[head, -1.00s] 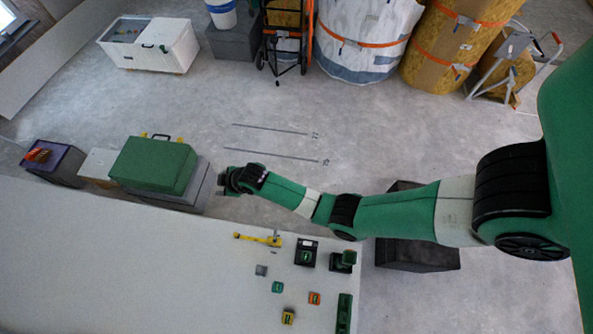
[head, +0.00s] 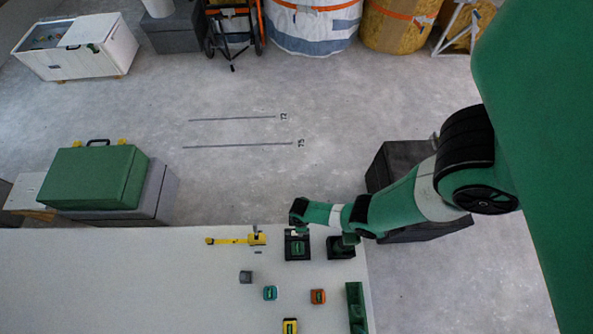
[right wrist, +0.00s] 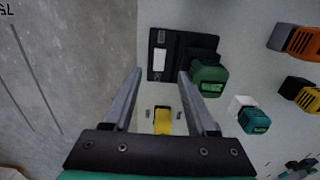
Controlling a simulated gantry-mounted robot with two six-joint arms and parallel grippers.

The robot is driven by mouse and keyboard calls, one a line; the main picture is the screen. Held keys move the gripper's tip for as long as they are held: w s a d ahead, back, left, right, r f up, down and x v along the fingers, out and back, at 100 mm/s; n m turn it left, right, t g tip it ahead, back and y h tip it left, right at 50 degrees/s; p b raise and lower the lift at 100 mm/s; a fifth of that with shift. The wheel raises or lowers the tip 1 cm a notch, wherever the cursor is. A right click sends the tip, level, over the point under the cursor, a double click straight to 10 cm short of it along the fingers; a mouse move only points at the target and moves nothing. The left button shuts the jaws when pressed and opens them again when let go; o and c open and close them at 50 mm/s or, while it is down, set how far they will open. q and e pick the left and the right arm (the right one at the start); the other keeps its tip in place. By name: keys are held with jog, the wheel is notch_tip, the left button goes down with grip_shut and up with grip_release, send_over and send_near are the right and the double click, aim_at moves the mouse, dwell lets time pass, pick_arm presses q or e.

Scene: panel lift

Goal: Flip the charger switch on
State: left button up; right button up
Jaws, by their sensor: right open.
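The charger (head: 297,254) is a black unit with a green battery on its near side, close to the bench's far edge. In the right wrist view its black base (right wrist: 185,62) lies beyond my fingertips, with a pale label and a small light square; the green battery (right wrist: 209,78) sits beside them. I cannot tell which part is the switch or its position. My right gripper (right wrist: 160,78) is open and empty, above the bench and pointing towards the charger. In the head view the wrist (head: 298,212) hangs at the charger's far side, partly covering it. My left gripper is not in view.
A yellow tape measure (head: 254,239) lies left of the charger and shows between my fingers (right wrist: 162,121). A second black unit with green (head: 341,247) stands to the right. The bench's left is bare.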

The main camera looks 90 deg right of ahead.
notch_tip(320, 180, down, 9)
jog(key=b, duration=0.6)
grip_shut()
